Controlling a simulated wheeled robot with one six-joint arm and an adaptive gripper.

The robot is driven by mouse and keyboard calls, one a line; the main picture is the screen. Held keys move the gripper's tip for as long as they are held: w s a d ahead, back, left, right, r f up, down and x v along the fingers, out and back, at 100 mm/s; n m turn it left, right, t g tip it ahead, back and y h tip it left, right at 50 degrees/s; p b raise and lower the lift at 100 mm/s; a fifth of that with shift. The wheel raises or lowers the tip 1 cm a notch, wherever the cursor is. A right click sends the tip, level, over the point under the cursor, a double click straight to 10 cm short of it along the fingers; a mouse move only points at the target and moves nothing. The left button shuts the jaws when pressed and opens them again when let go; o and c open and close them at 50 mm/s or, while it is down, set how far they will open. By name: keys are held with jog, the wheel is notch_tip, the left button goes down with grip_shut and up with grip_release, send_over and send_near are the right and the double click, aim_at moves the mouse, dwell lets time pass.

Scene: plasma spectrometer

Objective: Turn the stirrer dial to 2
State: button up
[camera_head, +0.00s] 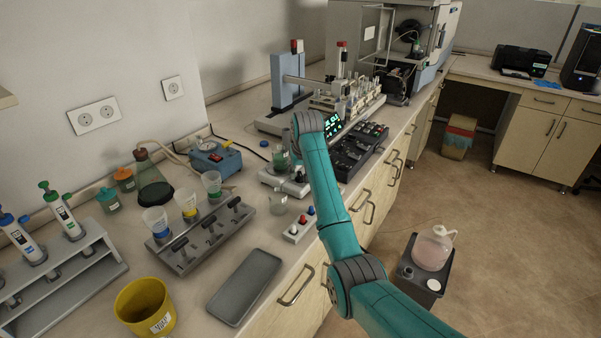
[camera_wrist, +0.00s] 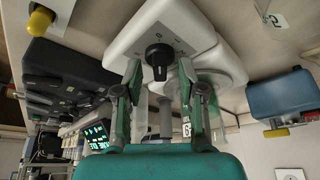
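The stirrer (camera_head: 272,178) is a white box on the bench, partly hidden behind my arm in the head view. In the wrist view the stirrer (camera_wrist: 205,25) fills the upper middle, with its black dial (camera_wrist: 159,54) on the front panel. Small marks surround the dial, too small to read for certain. A beaker (camera_head: 281,158) with greenish content stands on the stirrer. My gripper (camera_wrist: 160,72) is open, one finger on each side of the dial in the picture; contact cannot be told.
A small box with red and blue knobs (camera_head: 299,226) and a small empty beaker (camera_head: 278,203) stand close to the stirrer.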

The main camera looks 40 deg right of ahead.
jog(key=shift+c, duration=0.2)
grip_shut()
jog(key=shift+a+m, duration=0.1)
jog(key=shift+m, duration=0.3)
jog(key=m+g+h, duration=0.1)
jog(key=m, duration=0.2)
jog(key=shift+w, duration=0.1)
jog(key=m+g, duration=0.1)
jog(key=m, duration=0.1)
jog(key=m+h, duration=0.1)
jog(key=m, duration=0.2)
jog(key=shift+w+a+g, duration=0.1)
jog(key=shift+w+g, duration=0.05)
jog(key=shift+g, duration=0.25)
jog(key=m+g, duration=0.1)
jog(key=m, duration=0.4)
jog(key=shift+w+g+h, duration=0.15)
jog(key=shift+g+h, duration=0.15)
jog(key=shift+g, duration=0.1)
jog(key=shift+m+g, duration=0.7)
jog(key=shift+m, duration=1.2)
